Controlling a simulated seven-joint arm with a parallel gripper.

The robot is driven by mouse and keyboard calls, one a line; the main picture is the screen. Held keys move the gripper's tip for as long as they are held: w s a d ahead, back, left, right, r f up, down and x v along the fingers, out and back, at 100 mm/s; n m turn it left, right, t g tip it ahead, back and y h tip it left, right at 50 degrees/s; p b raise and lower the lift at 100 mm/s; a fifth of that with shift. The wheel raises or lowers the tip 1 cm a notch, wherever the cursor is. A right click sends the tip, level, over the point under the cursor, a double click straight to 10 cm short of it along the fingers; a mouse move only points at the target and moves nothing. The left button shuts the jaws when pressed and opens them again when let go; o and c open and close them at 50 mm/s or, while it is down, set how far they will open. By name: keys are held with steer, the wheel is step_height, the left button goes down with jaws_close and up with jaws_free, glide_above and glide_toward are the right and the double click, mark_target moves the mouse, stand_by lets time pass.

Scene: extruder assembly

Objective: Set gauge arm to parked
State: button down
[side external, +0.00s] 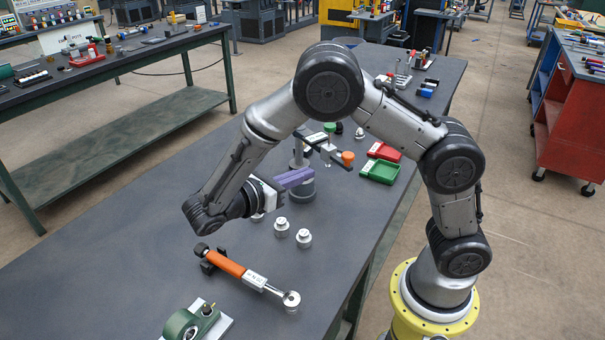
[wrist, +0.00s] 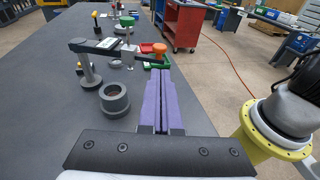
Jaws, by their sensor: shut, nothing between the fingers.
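The gauge arm (wrist: 105,46) is a dark bar with a pale label, reaching from a grey post (wrist: 88,72) rightward to an orange knob (wrist: 159,48) in the wrist view. In the side external view the gauge arm (side external: 327,150) stands beyond my gripper, with its orange knob (side external: 347,158) at the near right end. My gripper (wrist: 157,74) has purple fingers, shut and empty. In the side external view my gripper (side external: 308,174) is held level above a grey ring-shaped base. The fingertips appear just below the knob in the wrist view; I cannot tell whether they touch.
The grey hollow cylinder (wrist: 114,98) stands left of the fingers. Green (side external: 378,171) and red (side external: 384,151) trays lie right of the gauge. Silver weights (side external: 304,238) and an orange-handled wrench (side external: 240,272) lie nearer. Bare table lies left of the wrench.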

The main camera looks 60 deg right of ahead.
mark_target(344, 159)
steer(key=x, duration=1.1)
steer(key=s+d+n+t, duration=0.1)
steer(key=s+d+t, duration=0.1)
steer(key=d, duration=0.6)
steer(key=shift+s+n, duration=0.3)
steer(key=shift+s, duration=0.45)
